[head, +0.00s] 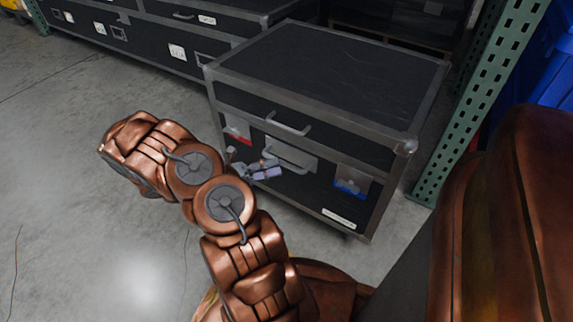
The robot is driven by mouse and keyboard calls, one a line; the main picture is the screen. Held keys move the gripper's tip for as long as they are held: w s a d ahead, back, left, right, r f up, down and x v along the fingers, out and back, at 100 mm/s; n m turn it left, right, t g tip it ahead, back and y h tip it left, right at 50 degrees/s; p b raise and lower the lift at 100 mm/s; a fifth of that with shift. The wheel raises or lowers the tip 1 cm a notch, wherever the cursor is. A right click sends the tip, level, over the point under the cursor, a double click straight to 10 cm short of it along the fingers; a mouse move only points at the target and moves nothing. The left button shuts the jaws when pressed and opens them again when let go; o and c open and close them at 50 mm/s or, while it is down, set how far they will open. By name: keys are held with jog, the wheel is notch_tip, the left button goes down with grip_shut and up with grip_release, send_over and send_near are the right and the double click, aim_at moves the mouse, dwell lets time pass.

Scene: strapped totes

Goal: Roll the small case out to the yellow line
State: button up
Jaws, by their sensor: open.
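The small case (335,72) is a black flight case with grey metal edges and rounded corners. It stands on the floor at right of centre in the head view. Its front has an upper handle (288,126) and a lower handle (287,154), with labels below and beside them. My gripper (275,168) is open at the case front, close to the lower handle and slightly below it. I cannot tell whether its fingers touch or surround the handle. My copper-coloured arm hides part of the floor. No yellow line shows on the visible floor.
Larger black cases (140,42) stand behind and to the left. A green perforated rack post (478,100) rises close to the case's right side, with a blue bin (552,65) beyond it. The grey concrete floor (60,160) at left is clear.

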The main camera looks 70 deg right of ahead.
aim_at(285, 163)
jog(key=shift+b+x, duration=0.65)
jog(key=shift+x, duration=1.35)
grip_shut()
